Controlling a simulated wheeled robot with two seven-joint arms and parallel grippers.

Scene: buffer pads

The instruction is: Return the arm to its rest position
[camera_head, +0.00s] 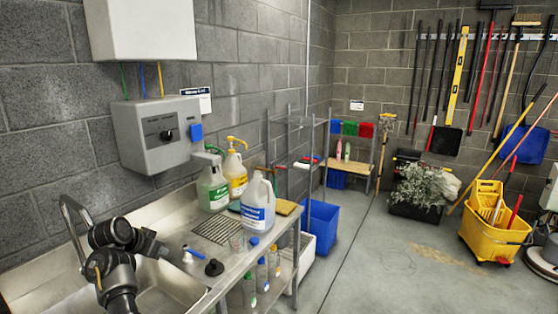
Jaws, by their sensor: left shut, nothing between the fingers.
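My left arm rises from the bottom left, over the steel sink (180,285). Its dark links bend over the basin, and my left gripper (158,247) is at the end pointing right. It is small and dark here, shut with nothing held. It is left of a small blue-and-white fitting (188,254) on the counter, apart from it as far as I can tell. My right arm and gripper do not show.
A curved metal faucet (68,205) stands close left of my arm. A white jug with blue label (258,203), a green-labelled jug (212,188) and a yellow pump bottle (236,172) stand on the counter. A black stopper (214,267) lies near its front edge.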

